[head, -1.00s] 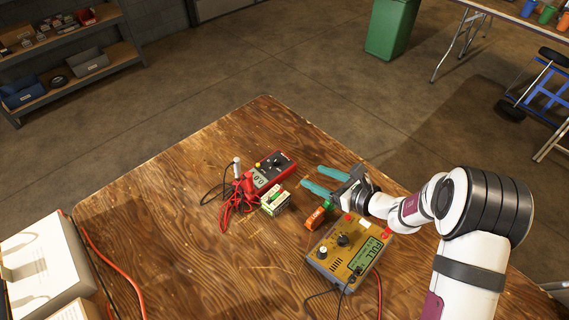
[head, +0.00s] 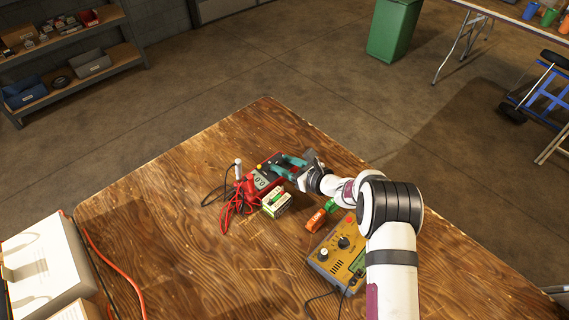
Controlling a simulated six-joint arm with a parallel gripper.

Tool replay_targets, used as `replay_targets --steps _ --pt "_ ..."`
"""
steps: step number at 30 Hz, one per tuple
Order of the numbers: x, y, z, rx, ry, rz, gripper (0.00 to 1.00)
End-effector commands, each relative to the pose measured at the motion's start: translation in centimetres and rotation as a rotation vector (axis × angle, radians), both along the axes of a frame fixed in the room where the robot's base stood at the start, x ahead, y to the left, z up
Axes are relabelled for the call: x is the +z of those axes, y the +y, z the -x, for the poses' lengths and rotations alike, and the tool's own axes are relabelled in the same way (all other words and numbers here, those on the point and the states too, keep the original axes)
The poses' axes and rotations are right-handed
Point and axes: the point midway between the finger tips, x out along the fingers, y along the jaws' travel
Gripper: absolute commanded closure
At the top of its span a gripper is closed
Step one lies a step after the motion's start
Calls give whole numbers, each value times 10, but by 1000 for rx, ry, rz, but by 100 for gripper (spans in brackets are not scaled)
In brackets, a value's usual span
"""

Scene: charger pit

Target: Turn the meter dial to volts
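The red meter (head: 261,183) lies on the wooden table, left of my arm, with its grey display facing up. My gripper (head: 275,168) has two teal fingers that reach over the upper right part of the meter. The fingers look spread apart, with a gap between them. The dial area is mostly covered by the fingers, so I cannot read the dial's setting or tell whether the fingers touch it.
Red and black leads (head: 234,208) lie left of the meter. A small white-and-green box (head: 277,204) stands just in front of it. An orange item (head: 315,220) and a yellow charger (head: 329,262) are nearer my arm.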

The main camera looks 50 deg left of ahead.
Motion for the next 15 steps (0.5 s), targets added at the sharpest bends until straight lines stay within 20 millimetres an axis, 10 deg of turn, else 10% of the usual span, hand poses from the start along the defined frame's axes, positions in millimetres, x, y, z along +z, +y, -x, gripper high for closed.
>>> replay_targets --steps 7,15 --pt "0 0 0 0 0 0 99" --pt "1 1 2 -27 1 -4 100"
